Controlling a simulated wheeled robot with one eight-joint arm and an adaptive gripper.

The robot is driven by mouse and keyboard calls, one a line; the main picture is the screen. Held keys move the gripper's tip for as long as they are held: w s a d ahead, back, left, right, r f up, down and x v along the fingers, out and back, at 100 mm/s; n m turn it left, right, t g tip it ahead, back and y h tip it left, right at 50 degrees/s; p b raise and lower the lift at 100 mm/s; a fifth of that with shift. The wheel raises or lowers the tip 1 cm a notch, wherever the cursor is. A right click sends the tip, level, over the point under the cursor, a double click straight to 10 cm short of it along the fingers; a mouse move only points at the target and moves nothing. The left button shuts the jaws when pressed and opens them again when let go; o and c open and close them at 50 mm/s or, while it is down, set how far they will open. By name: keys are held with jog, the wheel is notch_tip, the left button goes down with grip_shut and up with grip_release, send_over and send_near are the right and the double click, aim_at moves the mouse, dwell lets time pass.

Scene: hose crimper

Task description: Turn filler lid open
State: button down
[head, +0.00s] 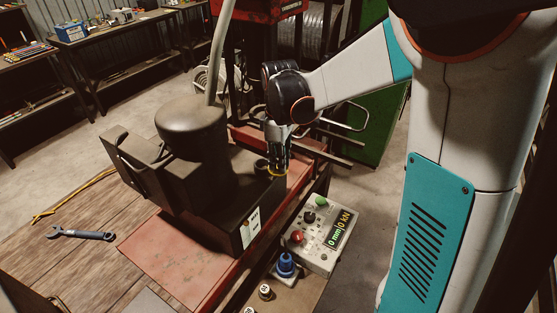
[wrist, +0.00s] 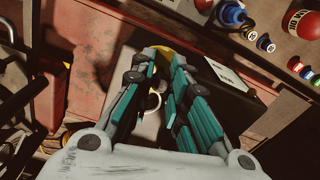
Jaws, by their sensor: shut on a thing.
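The dark hose crimper machine (head: 190,190) stands on a red base, with a motor-like drum on top. My gripper (head: 277,168) points down at the right end of its top. The gripper is shut on a yellow-edged round piece, which looks like the filler lid (head: 277,174). In the wrist view the yellow lid (wrist: 177,51) shows between the fingertips of my gripper (wrist: 170,56). The fingers hide much of it, and I cannot tell how far it is turned. A small dark round fitting (head: 261,166) sits just left of the fingers.
A control box (head: 321,235) with buttons and a green display stands at the front right, with a blue knob-like part (head: 286,265) beside it. A wrench (head: 81,235) lies on the wooden bench at the left. A pale hose (head: 219,50) rises behind the drum.

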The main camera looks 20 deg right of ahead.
jog(key=c, duration=1.5)
grip_release()
jog(key=shift+c, duration=0.2)
jog(key=shift+r, duration=0.1)
notch_tip(320, 180, up, 12)
